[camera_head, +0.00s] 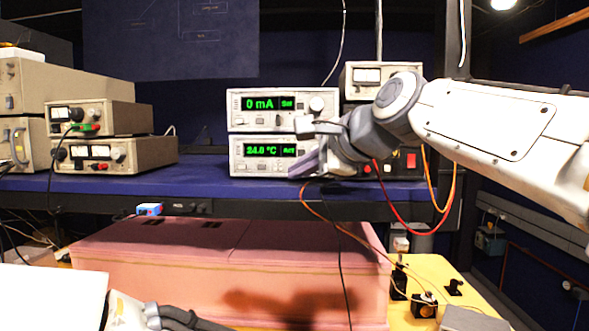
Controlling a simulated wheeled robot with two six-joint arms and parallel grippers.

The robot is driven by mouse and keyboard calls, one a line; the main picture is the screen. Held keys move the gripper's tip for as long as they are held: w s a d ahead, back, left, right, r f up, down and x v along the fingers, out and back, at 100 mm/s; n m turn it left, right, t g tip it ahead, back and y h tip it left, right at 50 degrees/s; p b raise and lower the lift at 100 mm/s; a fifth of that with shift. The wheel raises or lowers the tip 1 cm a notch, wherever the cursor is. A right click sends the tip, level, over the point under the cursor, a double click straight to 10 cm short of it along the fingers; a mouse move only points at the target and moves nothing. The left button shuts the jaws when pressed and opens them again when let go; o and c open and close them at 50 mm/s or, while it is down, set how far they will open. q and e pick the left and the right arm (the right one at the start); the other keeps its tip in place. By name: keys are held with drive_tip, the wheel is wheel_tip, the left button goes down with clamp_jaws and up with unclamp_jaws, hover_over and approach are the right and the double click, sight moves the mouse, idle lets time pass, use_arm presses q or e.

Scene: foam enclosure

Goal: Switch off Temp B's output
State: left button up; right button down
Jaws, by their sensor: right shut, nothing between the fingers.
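Two stacked bench units stand on the blue shelf. The upper unit (240,122) has a green display reading 0 mA. The lower unit (239,168) has a green display reading about 24.0 °C, with a small status word beside it that I read as ACT, not clearly. My right gripper (302,168) is shut and empty, in front of the right part of the lower unit. It hides that unit's right-hand controls, and I cannot tell if it touches the panel. Part of my left arm (60,295) shows at the lower left; its fingertips do not show.
A smaller meter unit (366,77) stands behind my right wrist, with red and orange cables below. More instruments (115,150) stand on the left of the blue shelf (200,186).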

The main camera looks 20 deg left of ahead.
drive_tip(key=shift+w, duration=0.1)
drive_tip(key=shift+w+a+p, duration=0.1)
drive_tip(key=shift+w+p, duration=0.25)
drive_tip(key=shift+w+a, duration=0.1)
drive_tip(key=shift+w, duration=0.25)
idle(0.7)
drive_tip(key=shift+s, duration=0.1)
idle(0.3)
drive_tip(key=shift+s+d, duration=0.2)
drive_tip(key=shift+s, duration=0.4)
drive_tip(key=shift+s+d+b, duration=0.25)
drive_tip(key=shift+s+b, duration=0.05)
drive_tip(key=shift+s, duration=0.5)
drive_tip(key=shift+s+d+b, duration=0.2)
drive_tip(key=shift+s+b, duration=0.05)
drive_tip(key=shift+s, duration=0.6)
drive_tip(key=shift+s+d+b, duration=0.25)
drive_tip(key=shift+s+b, duration=0.05)
drive_tip(key=shift+s, duration=0.5)
